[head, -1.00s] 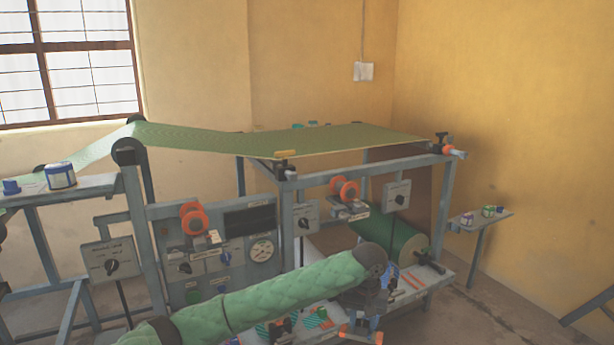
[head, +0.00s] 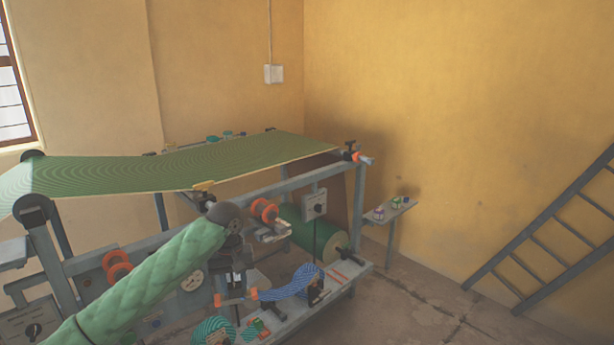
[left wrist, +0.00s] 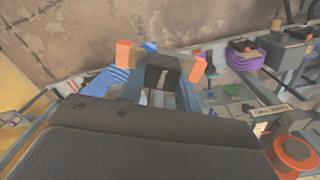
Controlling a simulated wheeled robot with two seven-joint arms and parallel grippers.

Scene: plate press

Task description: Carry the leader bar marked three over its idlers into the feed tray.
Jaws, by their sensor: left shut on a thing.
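My left gripper (head: 236,287) is shut on a bar with orange ends (head: 221,300), holding it above the lower shelf at the front of the press. The bar shows in the left wrist view (left wrist: 195,68), with a dark block at its middle. I cannot read a number on it. A blue striped web (head: 292,287) runs right from near the bar to a dark holder on the shelf; it also shows in the left wrist view (left wrist: 106,80). I cannot pick out the feed tray or this bar's idlers for sure. My right gripper is out of view.
Teal striped coils (head: 212,331) lie on the lower shelf (head: 345,278). Orange spools (head: 264,211) stick out from the press panel, close to my left arm. A green patterned sheet (head: 150,170) stretches over the top. Open floor lies to the right, before a ladder (head: 550,240).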

